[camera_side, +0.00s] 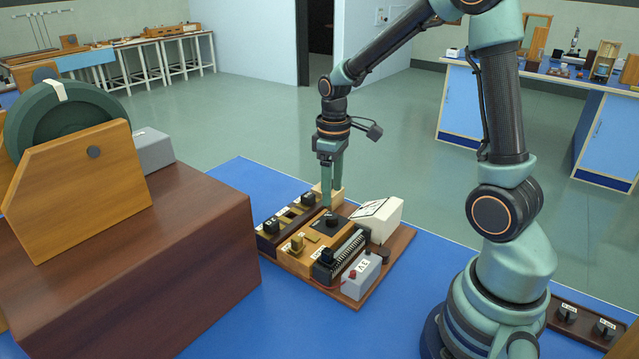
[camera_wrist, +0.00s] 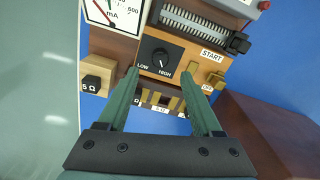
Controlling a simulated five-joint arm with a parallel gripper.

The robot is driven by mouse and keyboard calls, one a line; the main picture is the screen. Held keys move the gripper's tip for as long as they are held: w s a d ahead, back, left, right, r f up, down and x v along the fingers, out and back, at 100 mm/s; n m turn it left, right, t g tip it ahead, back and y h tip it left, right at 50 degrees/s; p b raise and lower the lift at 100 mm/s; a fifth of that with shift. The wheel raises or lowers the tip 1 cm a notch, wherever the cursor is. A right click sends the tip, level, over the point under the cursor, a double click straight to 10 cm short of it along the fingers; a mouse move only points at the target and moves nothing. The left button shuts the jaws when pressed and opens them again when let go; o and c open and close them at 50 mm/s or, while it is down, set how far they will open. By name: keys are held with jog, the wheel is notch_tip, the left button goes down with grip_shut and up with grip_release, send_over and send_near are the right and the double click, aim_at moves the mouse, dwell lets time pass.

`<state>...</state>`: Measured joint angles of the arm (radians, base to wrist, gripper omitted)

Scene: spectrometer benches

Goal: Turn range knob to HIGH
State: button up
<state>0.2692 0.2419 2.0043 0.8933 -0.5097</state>
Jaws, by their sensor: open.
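The range knob (camera_wrist: 160,57) is a round black knob on a dark square plate, set in the wooden panel of the circuit board. LOW is printed at its lower left and HIGH at its lower right in the wrist view. I cannot tell clearly where its pointer stands. In the side view the knob (camera_side: 331,221) sits near the middle of the board. My gripper (camera_wrist: 163,72) is open and empty, pointing down. Its fingertips are spread near the knob's label edge, and the knob shows just beyond them, not between them. In the side view my gripper (camera_side: 332,197) is behind the knob.
A ribbed coil with a black slider (camera_side: 338,257), a grey cell box (camera_side: 361,276) and a white sloped meter (camera_side: 378,216) crowd the knob. A brass START key (camera_wrist: 194,70) and a 5 Ω block (camera_wrist: 97,75) flank it. A brown cabinet (camera_side: 150,270) stands at left.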

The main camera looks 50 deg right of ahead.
aim_at(332, 216)
notch_tip(332, 216, up, 6)
jog(key=shift+f, duration=0.1)
dwell(0.4)
jog(key=s+a+r+m+t, duration=0.2)
jog(key=s+a+r+t, duration=0.3)
jog(key=a, duration=0.5)
jog(key=s+r, duration=0.1)
jog(key=s, duration=0.1)
jog(key=shift+s+r+m+t, duration=0.3)
jog(key=shift+s+r+m, duration=0.05)
jog(key=shift+s+m, duration=0.05)
